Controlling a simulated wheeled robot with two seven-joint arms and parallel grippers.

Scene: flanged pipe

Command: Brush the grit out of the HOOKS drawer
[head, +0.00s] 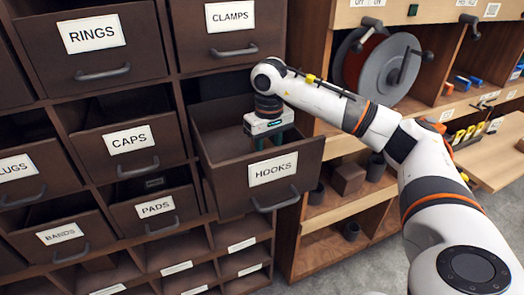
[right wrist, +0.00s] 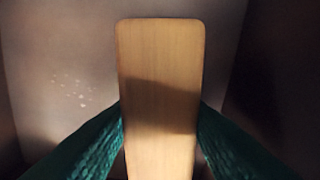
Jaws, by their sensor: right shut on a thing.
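The HOOKS drawer (head: 225,140) is pulled open, its white label (head: 273,168) facing front. My right gripper (head: 270,141) reaches down into it from above. In the right wrist view, its green fingers (right wrist: 160,125) are shut on the sides of a pale wooden piece, apparently the brush back (right wrist: 160,60). Its bristles are hidden underneath. Pale specks of grit (right wrist: 72,88) lie to the left of the wood in the right wrist view, apart from it. The grit cannot be made out in the head view. My left gripper is not in view.
Closed drawers RINGS (head: 125,62) and CLAMPS (head: 205,45) are above; CAPS (head: 150,140) and PADS (head: 178,205) are to the left. A wooden shelf unit (head: 335,215) with a reel (head: 385,70) stands to the right. The HOOKS drawer's walls surround my gripper.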

